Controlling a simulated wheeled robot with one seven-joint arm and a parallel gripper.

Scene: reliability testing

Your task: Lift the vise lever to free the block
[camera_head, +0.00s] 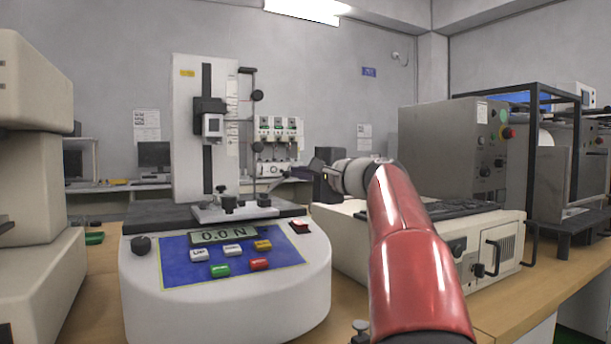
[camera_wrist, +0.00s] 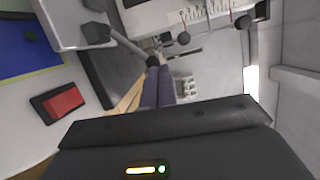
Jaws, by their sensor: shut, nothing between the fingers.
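A white force tester (camera_head: 225,270) stands on the bench, its display reading 0.0 N. A small vise (camera_head: 235,210) with dark knobs sits on its dark platform. A grey lever (camera_wrist: 128,46) reaches from the vise's dark clamp (camera_wrist: 96,33) toward my fingertips in the wrist view. My gripper (camera_head: 272,187) is right of the vise; its two bluish fingers (camera_wrist: 153,62) are together with nothing between them. The tips overlap the lever's end in the wrist view; I cannot tell whether they touch. I cannot make out the block.
The tester's column (camera_head: 205,130) rises behind the vise, with a thin rod and dark knobs (camera_head: 257,95) on its right. A red button (camera_head: 299,226) is at the panel's right. A beige instrument (camera_head: 505,262) stands right, a beige machine (camera_head: 35,190) left.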

